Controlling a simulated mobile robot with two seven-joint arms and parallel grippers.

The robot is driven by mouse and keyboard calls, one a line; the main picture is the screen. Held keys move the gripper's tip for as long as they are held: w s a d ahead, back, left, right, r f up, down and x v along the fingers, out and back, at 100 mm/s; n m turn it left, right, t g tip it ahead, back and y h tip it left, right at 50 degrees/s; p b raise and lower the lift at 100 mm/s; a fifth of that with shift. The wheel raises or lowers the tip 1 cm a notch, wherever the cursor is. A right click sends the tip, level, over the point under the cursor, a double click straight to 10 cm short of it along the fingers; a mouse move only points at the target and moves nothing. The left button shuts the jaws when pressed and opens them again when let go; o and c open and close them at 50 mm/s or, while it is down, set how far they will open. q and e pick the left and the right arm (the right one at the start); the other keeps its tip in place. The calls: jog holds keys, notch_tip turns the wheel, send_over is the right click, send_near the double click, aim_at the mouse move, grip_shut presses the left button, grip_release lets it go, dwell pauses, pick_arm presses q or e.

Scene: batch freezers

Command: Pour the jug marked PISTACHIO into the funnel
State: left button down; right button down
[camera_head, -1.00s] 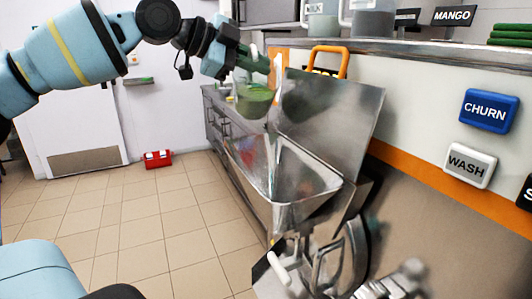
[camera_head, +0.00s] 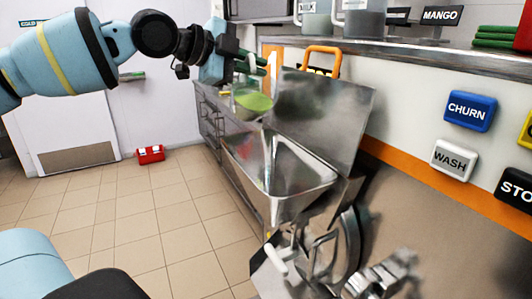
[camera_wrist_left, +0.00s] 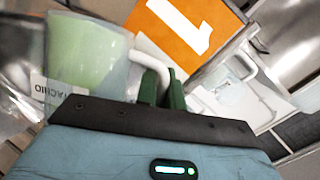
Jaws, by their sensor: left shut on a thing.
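The clear jug of green liquid (camera_head: 253,101) hangs in the air above the back left of the metal funnel (camera_head: 232,150). In the left wrist view the jug (camera_wrist_left: 88,55) shows pale green liquid and a partly cut-off label reading "TACHIO". My left gripper (camera_head: 256,66) is shut on the jug's white handle, with its green fingers around it. The jug looks tilted in the head view. I cannot make out a stream falling from it. The funnel is an open, wide-mouthed steel hopper, with its inside partly visible. My right gripper is not in view.
A raised steel lid (camera_head: 325,112) with an orange handle (camera_head: 322,52) stands behind the funnel. CHURN (camera_head: 470,110) and WASH (camera_head: 453,160) buttons are on the right wall. More jugs (camera_head: 362,20) stand on the shelf.

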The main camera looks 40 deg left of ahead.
pick_arm(q)
jog(key=shift+d, duration=0.1)
jog(key=shift+s+d+m, duration=0.25)
jog(key=shift+m, duration=0.15)
jog(key=shift+d+f+t, duration=0.15)
jog(key=shift+t, duration=0.15)
jog(key=shift+s+d+r, duration=0.1)
jog(key=shift+s+r, duration=0.1)
jog(key=shift+d+f, duration=0.1)
jog(key=shift+f, duration=0.05)
